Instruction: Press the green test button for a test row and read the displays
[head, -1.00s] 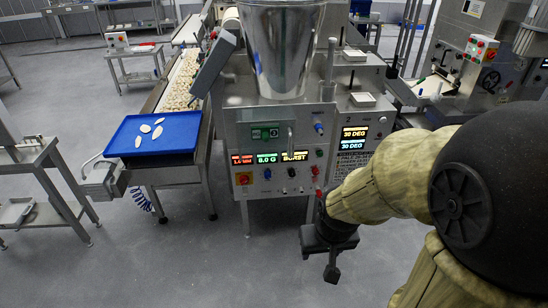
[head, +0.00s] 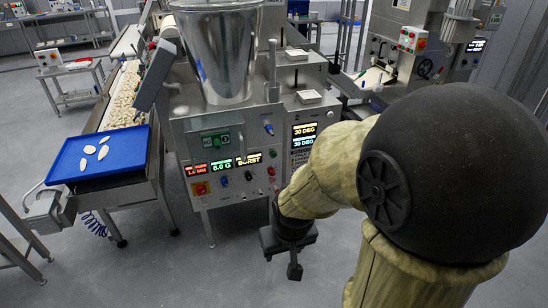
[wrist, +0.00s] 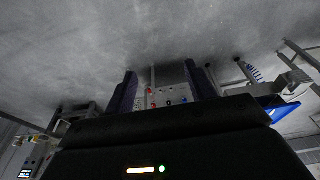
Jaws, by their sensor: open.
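The filling machine's front panel (head: 233,199) faces me in the head view, with a red display (head: 196,170), a green display (head: 221,166) reading about 6.0 G, and a pale display (head: 249,160) reading BURST. A small green button (head: 272,153) sits right of the displays, above red controls (head: 271,170). Two stacked displays (head: 303,136) to the right each read 30 DEG. My gripper (head: 294,270) hangs low in front of the panel's right side, apart from the buttons. In the wrist view, my gripper (wrist: 162,88) is open and empty, with part of the panel between its fingers.
A metal hopper (head: 218,60) tops the machine. Grey floor in front is clear.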

